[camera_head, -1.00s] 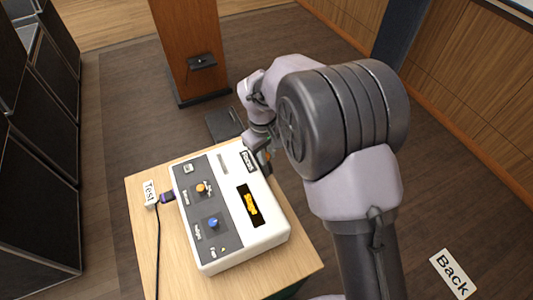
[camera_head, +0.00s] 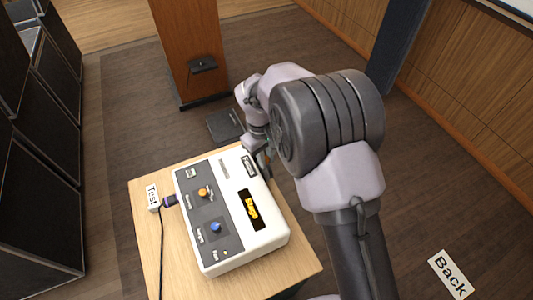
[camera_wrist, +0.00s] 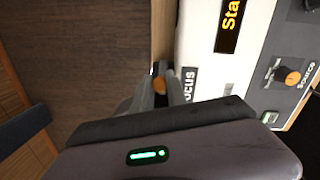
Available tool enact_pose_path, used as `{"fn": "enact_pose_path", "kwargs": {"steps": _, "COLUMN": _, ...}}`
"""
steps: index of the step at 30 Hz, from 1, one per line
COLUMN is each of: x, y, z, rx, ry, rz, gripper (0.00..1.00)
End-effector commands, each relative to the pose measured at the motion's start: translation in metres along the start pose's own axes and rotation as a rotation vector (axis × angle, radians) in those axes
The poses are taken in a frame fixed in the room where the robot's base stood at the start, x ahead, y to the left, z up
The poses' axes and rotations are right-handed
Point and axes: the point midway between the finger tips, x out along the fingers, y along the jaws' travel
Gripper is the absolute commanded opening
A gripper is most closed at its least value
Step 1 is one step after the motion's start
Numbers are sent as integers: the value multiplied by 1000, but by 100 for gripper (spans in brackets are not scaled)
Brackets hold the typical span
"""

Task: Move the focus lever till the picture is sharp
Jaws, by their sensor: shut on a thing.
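A white control box (camera_head: 262,238) with grey panels sits on the wooden table. The focus lever's orange-brown tip (camera_wrist: 159,85) shows at the box's edge, beside the "Focus" label (camera_wrist: 188,84) in the wrist view. My gripper (camera_wrist: 161,88) is shut on this lever, its fingers on either side of the tip; the rest of the lever is mostly hidden. In the head view my gripper (camera_head: 262,157) is at the far right corner of the box, partly hidden by my arm. The projected picture cannot be made out; only a pale panel (camera_head: 508,8) shows at the top right.
A wooden pillar (camera_head: 186,50) stands beyond; dark cabinets (camera_head: 40,190) stand left.

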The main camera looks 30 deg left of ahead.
Motion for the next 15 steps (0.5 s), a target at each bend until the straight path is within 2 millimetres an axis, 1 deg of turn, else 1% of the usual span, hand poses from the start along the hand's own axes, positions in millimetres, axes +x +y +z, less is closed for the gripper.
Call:
{"fn": "enact_pose_path", "kwargs": {"steps": 1, "x": -11, "y": 1, "z": -1, "rx": -1, "ry": -24, "rz": -7, "gripper": 0}}
{"fn": "enact_pose_path", "kwargs": {"steps": 6, "x": -8, "y": 3, "z": -8, "rx": -6, "ry": -82, "rz": -21, "gripper": 0}}
{"fn": "enact_pose_path", "kwargs": {"steps": 15, "x": -4, "y": 2, "z": -9, "rx": -7, "ry": -91, "rz": -23, "gripper": 0}}
